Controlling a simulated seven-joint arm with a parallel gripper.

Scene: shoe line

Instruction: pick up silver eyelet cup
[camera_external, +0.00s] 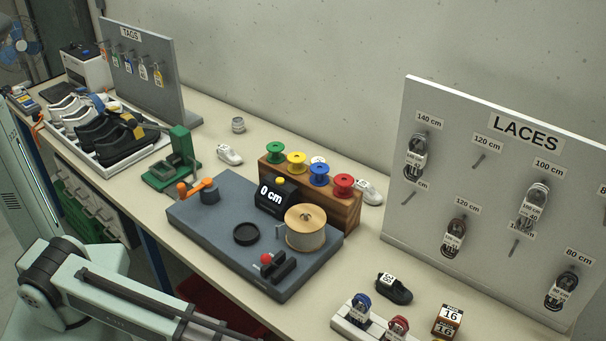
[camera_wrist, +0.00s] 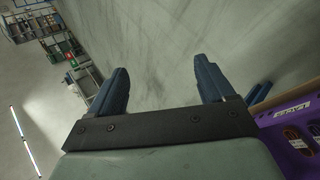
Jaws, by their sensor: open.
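A small silver-grey cup (camera_external: 238,125), which looks like the eyelet cup, stands on the bench near the back wall, behind a white shoe. My gripper (camera_wrist: 160,84) shows in the wrist view with its two dark blue fingers wide apart and nothing between them. Only grey floor or wall lies beyond the fingers. The cup is not in the wrist view. In the external view my arm links show at the lower left, but the gripper is out of frame, so its distance from the cup cannot be told.
A green press (camera_external: 174,161) stands left of the cup. The grey winding board (camera_external: 235,197) and wooden spool rack (camera_external: 312,199) lie in front and right. The tags panel (camera_external: 147,62) rises at the back left. A purple panel (camera_wrist: 290,135) is close to the right finger.

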